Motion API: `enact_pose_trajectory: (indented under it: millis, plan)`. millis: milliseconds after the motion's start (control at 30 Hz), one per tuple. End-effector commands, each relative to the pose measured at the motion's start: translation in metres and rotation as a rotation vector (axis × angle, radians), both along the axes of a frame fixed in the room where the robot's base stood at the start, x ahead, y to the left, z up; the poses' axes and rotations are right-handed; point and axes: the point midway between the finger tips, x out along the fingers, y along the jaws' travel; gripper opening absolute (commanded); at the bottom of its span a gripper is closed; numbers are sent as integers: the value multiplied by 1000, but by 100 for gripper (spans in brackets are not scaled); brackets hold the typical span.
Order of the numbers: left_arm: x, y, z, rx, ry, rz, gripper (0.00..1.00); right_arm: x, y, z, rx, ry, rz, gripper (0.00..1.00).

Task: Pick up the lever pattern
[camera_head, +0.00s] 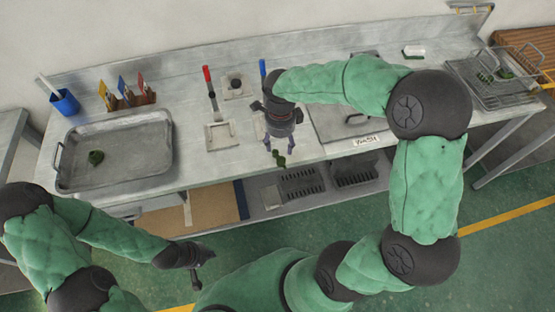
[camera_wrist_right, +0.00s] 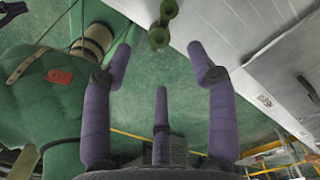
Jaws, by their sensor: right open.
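A small dark-green part that looks like the lever pattern (camera_head: 279,158) shows at the bench's front edge. In the right wrist view the green lever pattern (camera_wrist_right: 160,32) lies ahead of the fingertips, with rounded ends, by the bench edge. I cannot tell whether it rests on the bench. My right gripper (camera_head: 279,145) points down just above it, open and empty; its purple fingers (camera_wrist_right: 160,70) stand spread and apart from the part. My left gripper (camera_head: 193,278) hangs low in front of the bench, away from the parts; its fingers are too small to read.
A wire basket (camera_head: 468,88) with green pieces stands at the right. A blue cup (camera_head: 66,103) stands at the back left.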

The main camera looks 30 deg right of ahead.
Motion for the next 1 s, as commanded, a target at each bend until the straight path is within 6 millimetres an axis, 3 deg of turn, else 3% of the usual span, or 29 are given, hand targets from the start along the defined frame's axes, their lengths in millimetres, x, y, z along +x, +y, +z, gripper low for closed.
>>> enact_pose_trajectory:
  millis: [100, 467, 733, 1000]
  plan:
    - [0, 0, -6, 0, 0, 0, 0, 0, 0, -20, 0, 2, 2, 58]
    - [0, 0, -13, 0, 0, 0, 0, -2, -1, -42, -1, -1, 3, 58]
    - [0, 0, -26, 0, 0, 0, 0, -8, -2, -79, 0, 1, 4, 58]
    - [0, 0, -26, 0, 0, 0, 0, -7, -2, -83, 0, -1, 4, 58]
